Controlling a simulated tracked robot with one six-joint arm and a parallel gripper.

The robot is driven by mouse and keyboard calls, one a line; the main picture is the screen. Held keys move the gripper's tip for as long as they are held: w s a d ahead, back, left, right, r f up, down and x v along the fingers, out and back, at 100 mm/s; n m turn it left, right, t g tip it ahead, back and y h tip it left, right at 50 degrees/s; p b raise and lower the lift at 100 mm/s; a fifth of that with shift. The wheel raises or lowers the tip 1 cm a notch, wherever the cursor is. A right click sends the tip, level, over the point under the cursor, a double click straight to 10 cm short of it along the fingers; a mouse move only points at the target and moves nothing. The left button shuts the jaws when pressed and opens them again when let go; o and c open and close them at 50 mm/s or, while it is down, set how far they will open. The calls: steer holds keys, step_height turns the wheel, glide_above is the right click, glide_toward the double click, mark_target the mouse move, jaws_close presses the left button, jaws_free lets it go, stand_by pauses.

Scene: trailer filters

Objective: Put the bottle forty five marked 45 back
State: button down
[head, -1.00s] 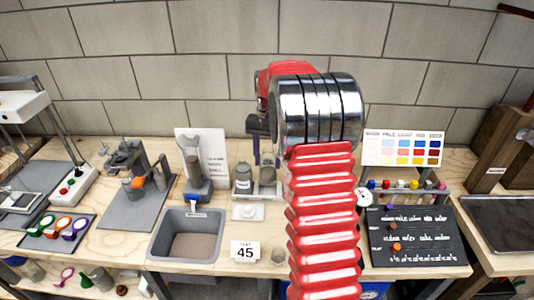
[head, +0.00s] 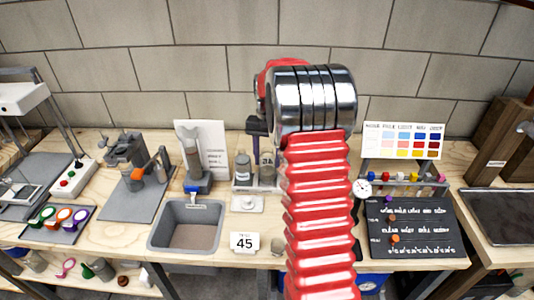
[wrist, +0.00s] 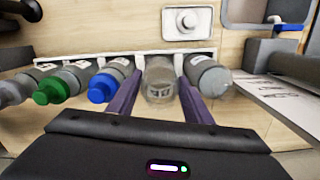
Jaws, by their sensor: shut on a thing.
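In the wrist view my gripper (wrist: 160,86) has its two purple fingers on either side of a clear, greyish bottle (wrist: 160,78) and is shut on it. No number on this bottle is readable. The bottle stands at the white rack (wrist: 100,58), in the row between a blue-capped bottle (wrist: 101,87) and a grey bottle (wrist: 208,76); I cannot tell whether it is fully seated. In the head view the purple fingers (head: 257,128) show left of my arm, above the rack (head: 240,186).
A grey basin (head: 188,226) is left of the rack, with a blue-based device (head: 196,186) behind it. A white plate with a knob (head: 247,203) lies before the rack. A green-capped bottle (wrist: 54,88) is close by in the row. A black board (head: 412,230) is at right.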

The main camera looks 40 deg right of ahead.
mark_target(267, 167)
steer(key=shift+f, duration=1.6)
steer(key=shift+f, duration=0.4)
steer(key=c, duration=0.8)
jaws_free()
steer(key=shift+c, duration=0.2)
steer(key=r, duration=1.3)
steer(key=shift+w+d+r, duration=0.25)
steer(key=shift+w+r, duration=0.05)
steer(key=shift+r, duration=0.05)
